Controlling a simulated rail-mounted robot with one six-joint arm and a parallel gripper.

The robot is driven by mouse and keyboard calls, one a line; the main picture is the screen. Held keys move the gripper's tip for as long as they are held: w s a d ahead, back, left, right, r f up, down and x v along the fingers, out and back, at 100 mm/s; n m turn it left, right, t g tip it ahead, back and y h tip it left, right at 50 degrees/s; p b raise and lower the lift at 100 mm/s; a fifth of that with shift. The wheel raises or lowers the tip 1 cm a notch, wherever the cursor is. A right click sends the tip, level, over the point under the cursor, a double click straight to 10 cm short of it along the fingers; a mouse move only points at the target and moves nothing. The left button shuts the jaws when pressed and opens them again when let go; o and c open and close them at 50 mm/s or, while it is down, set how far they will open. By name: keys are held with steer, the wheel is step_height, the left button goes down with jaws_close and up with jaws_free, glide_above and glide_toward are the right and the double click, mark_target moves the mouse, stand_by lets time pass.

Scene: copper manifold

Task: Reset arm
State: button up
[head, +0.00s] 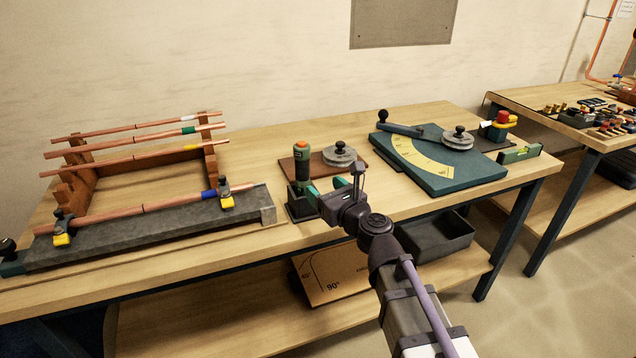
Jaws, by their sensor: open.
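My gripper (357,182) is at the centre of the head view, above the front edge of the wooden workbench (262,135).
A wooden rack (80,172) holds several copper tubes at left. A grey block (150,228) with clamps holds another tube. A teal bending plate (440,160) with a yellow scale lies at right. A dark bin (435,236) stands on the lower shelf. A second bench (560,110) is farther right.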

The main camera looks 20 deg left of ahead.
steer(key=s+a+f+n+g+y, duration=0.1)
steer(key=s+a+f+n+g, duration=0.25)
steer(key=n, duration=0.65)
steer(key=s+d+f+n+g+h+p, duration=0.1)
steer(key=s+d+f+n+g+h, duration=0.2)
steer(key=d+n, duration=0.3)
steer(key=s+d+f+n+g+h+p, duration=0.2)
steer(key=s+d+f+n+g+h, duration=0.15)
steer(key=n, duration=0.35)
steer(key=s+d+n+g+h+p, duration=0.1)
steer(key=d+h, duration=0.3)
steer(key=d, duration=1)
steer(key=s+d+n+g+h+p, duration=0.1)
steer(key=s+d+h+p, duration=0.3)
steer(key=d, duration=1)
steer(key=shift+s+r+n, duration=0.25)
steer(key=shift+r+n, duration=0.1)
steer(key=shift+n, duration=0.35)
